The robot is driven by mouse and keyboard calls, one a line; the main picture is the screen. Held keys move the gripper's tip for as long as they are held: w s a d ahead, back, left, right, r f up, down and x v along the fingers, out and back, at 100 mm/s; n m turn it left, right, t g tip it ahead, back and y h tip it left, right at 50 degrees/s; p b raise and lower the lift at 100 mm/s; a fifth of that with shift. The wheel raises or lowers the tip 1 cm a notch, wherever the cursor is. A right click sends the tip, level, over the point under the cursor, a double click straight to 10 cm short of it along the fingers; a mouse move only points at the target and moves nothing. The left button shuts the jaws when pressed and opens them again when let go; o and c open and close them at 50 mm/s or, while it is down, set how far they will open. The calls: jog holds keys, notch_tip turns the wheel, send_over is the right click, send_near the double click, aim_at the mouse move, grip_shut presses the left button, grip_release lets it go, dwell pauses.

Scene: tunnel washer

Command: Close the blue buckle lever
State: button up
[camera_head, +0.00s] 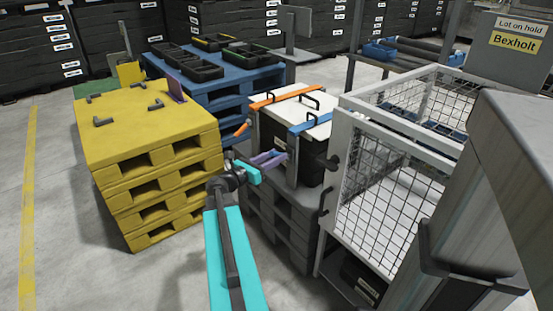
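A dark box with a white lid (299,109) stands on stacked grey pallets (262,205). An orange strap (283,95) and a blue strap (311,122) cross its lid. A violet-blue lever (268,159), apparently the blue buckle lever, sticks out to the left from the box's near side, below the blue strap. An orange lever (242,129) sticks out farther back. My gripper (250,173), at the end of my cyan arm, is just left of and below the blue lever's outer end. I cannot tell whether they touch. The fingers are too small to judge their opening.
Yellow stacked pallets (148,128) stand to the left, with small dark brackets on top. Blue pallets (215,90) with black trays stand behind. A white mesh cage (385,190) is close on the right. Open floor lies at the front left.

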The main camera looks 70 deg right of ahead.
jog(key=shift+x, duration=0.85)
